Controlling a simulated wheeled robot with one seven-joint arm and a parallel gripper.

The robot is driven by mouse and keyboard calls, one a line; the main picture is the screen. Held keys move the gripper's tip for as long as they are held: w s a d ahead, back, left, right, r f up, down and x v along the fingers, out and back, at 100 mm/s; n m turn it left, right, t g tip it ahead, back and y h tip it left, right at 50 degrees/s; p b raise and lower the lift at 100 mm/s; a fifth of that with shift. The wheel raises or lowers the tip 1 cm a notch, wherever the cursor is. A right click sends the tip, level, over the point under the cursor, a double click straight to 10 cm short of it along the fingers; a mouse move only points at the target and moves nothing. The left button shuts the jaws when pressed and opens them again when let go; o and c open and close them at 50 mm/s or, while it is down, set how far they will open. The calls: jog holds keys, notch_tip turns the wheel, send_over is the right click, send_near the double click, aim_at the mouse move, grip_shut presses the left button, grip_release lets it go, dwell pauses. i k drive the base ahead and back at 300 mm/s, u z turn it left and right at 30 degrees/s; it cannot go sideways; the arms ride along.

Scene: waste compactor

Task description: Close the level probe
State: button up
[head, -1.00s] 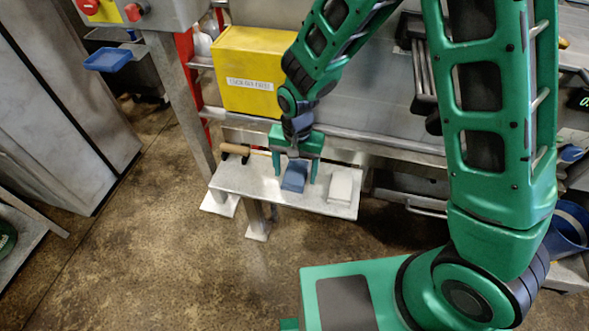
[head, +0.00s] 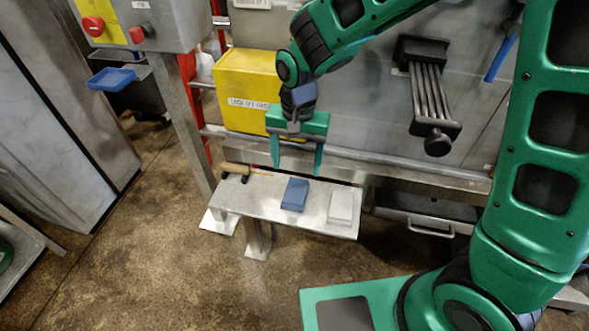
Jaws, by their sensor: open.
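A black fixture with several parallel metal rods and a round black knob (head: 430,95) sits on the grey metal panel at upper right. It looks like the level probe, but no label on it is readable. The rods stand out between its upper block and its knob end. My gripper (head: 297,168) is open and empty, fingers pointing down. It hangs in front of the panel, above and behind the small shelf, well to the left of the rods and apart from them.
A small metal shelf (head: 262,204) holds a blue block (head: 294,195), a white block (head: 341,207) and a wooden-handled tool (head: 236,169). A yellow box (head: 240,88) stands behind my gripper's left side. A red button (head: 93,26) is at upper left.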

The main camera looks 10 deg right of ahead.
aim_at(439, 130)
jog(key=u, duration=0.05)
jog(key=k, duration=0.95)
jog(key=z, duration=0.05)
